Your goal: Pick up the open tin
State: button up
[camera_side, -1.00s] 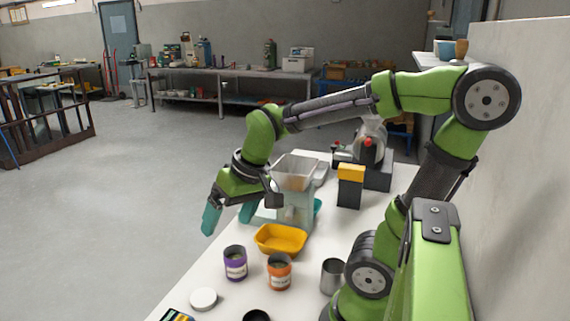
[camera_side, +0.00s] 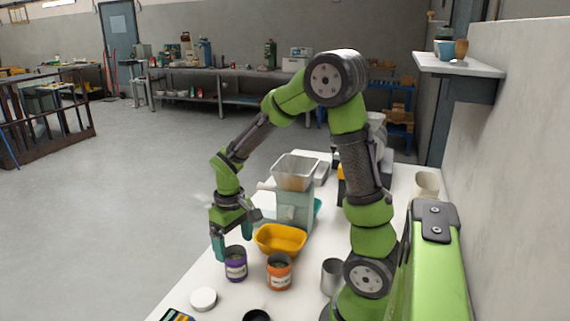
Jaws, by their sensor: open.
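A purple tin (camera_side: 236,268) with a white label stands upright on the white table, its top showing a dark inside. An orange tin (camera_side: 279,276) with a similar label stands upright to its right and also looks open on top. My gripper (camera_side: 232,243) is open, with teal fingers pointing down at the purple tin's rim. One finger is at the rim's left side, the other just above and behind its right side. I cannot tell whether either finger touches the tin. Nothing is between the fingers that I can see.
A yellow tray (camera_side: 281,240) sits close behind the tins. A hopper machine (camera_side: 295,195) stands behind it. A metal cup (camera_side: 332,275) is to the right. A white round lid (camera_side: 203,299) and a black round item (camera_side: 256,316) lie in front.

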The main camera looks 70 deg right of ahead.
aim_at(236, 261)
jog(key=shift+w+d+f, duration=0.1)
jog(key=shift+f, duration=1.7)
jog(key=shift+d+f, duration=0.1)
jog(key=shift+f, duration=1.65)
jog(key=shift+c, duration=0.5)
jog(key=c, duration=1.4)
